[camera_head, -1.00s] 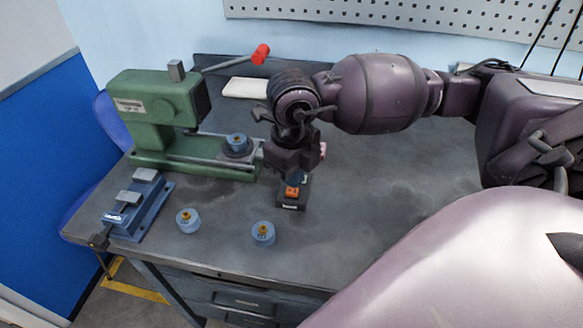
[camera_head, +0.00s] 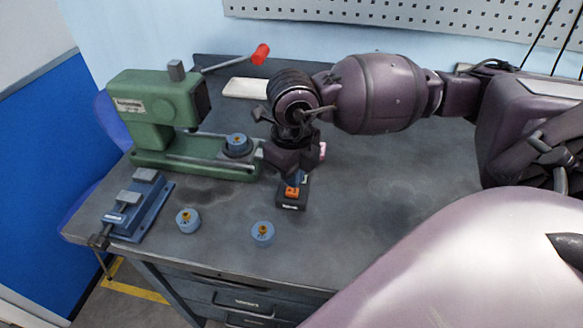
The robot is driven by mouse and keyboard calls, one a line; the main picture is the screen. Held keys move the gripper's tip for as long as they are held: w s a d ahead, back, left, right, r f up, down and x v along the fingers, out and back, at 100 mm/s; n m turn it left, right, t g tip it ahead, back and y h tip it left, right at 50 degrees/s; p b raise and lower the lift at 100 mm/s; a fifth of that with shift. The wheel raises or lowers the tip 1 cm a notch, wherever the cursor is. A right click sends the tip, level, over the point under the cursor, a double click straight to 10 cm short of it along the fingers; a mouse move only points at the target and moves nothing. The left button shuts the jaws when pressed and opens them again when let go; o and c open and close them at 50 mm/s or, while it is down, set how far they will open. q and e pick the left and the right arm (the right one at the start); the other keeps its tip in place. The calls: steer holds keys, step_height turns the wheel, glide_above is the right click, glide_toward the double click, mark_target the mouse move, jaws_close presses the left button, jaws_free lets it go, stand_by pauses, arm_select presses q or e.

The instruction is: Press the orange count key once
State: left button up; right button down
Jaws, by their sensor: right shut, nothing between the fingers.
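The orange count key (camera_head: 291,192) sits on top of a small black counter box (camera_head: 291,205) on the bench, right of the green press. My right gripper (camera_head: 301,178) points down at the box, its fingers shut and empty, just behind the key. Whether the fingertips touch the key or the box, I cannot tell. The wrist hides the back of the box. My left gripper is not in view.
A green press (camera_head: 150,105) with a red-tipped lever (camera_head: 260,54) stands at left, with a blue round piece (camera_head: 238,144) on its base. A blue vise (camera_head: 140,205) and two blue round pieces (camera_head: 188,220) (camera_head: 262,233) lie nearer the front edge. The right bench is clear.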

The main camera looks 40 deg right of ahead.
mark_target(292, 190)
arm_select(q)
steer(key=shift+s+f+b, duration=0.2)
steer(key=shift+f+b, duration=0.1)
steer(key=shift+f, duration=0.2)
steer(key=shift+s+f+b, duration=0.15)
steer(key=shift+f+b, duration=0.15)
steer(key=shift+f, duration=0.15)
arm_select(e)
steer(key=shift+f, duration=1.35)
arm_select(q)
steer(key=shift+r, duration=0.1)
arm_select(e)
steer(key=shift+r, duration=0.15)
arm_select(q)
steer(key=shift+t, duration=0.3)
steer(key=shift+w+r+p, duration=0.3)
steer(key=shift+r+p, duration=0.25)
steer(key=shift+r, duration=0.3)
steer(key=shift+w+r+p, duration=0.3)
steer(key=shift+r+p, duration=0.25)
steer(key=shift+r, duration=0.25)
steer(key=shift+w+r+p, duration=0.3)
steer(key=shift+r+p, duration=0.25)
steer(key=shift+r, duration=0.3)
arm_select(e)
steer(key=shift+r, duration=2.9)
